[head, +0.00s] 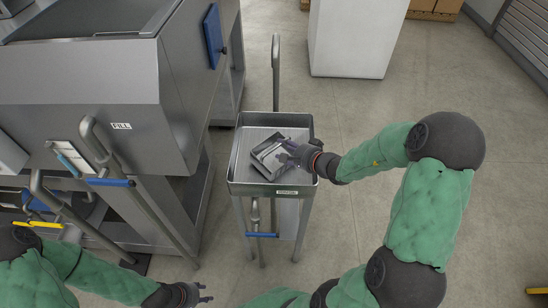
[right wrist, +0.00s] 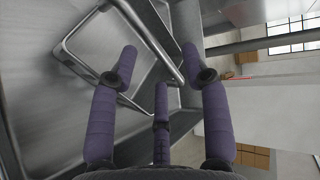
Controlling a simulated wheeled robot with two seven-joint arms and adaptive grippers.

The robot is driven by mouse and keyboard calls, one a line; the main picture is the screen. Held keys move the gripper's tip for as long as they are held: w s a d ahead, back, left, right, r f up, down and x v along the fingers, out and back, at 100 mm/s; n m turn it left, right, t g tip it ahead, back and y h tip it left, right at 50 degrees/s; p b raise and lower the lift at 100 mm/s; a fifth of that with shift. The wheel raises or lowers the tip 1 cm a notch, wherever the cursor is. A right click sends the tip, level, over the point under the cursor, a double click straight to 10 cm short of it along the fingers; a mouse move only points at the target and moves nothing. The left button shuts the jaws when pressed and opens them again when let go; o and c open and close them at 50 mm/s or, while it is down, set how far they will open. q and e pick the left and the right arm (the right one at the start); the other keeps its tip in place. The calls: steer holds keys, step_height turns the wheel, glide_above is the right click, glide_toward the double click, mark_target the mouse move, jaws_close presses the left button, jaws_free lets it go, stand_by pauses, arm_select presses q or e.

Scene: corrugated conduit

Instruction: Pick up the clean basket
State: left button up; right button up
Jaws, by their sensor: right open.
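A grey metal basket (head: 268,156) lies at an angle in a shallow steel tray stand (head: 237,160) in the middle of the head view. Its rounded metal rim (right wrist: 70,42) shows in the right wrist view. My right gripper (head: 290,152) reaches over the basket's right side with its purple fingers apart; the fingers also show in the right wrist view (right wrist: 160,68). A metal bar passes between or behind those fingers; I cannot tell whether they touch it. My left gripper (head: 205,292) is low in the head view, away from the basket, with its fingertips apart and empty.
A white block (head: 355,40) stands behind the tray stand. The floor (head: 400,95) to the right is open.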

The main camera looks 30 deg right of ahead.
mark_target(277, 146)
steer(key=x, duration=0.2)
steer(key=b+x, duration=0.1)
steer(key=x, duration=0.1)
steer(key=shift+f+b, duration=0.3)
steer(key=shift+f, duration=0.15)
steer(key=shift+w+a+f, duration=0.1)
steer(key=shift+w, duration=0.25)
jaws_close()
